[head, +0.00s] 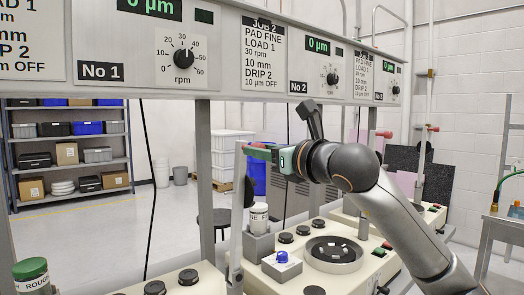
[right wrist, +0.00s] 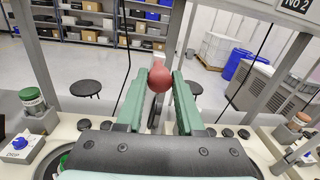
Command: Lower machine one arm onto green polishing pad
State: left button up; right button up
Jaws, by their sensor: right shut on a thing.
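My right gripper (head: 256,150) reaches in from the right, below the panel, with its green fingers shut on a red ball knob. In the right wrist view the red knob (right wrist: 158,76) sits between the fingertips (right wrist: 160,88). A grey upright bar (head: 237,210), seemingly the machine arm, stands below the fingertips in the head view and looks raised. A sliver of green, perhaps the polishing pad (right wrist: 64,160), shows in a dark ring at the lower left of the wrist view, mostly hidden by my gripper. My left gripper is not in view.
The control panel (head: 230,52) and its posts stand close around my right arm. A neighbouring machine with a dark round plate (head: 334,254) sits below it. A green-lidded jar (head: 32,275) and a blue-knobbed drip box (head: 282,264) stand on the worktops.

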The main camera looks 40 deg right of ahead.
grip_shut()
dwell(0.8)
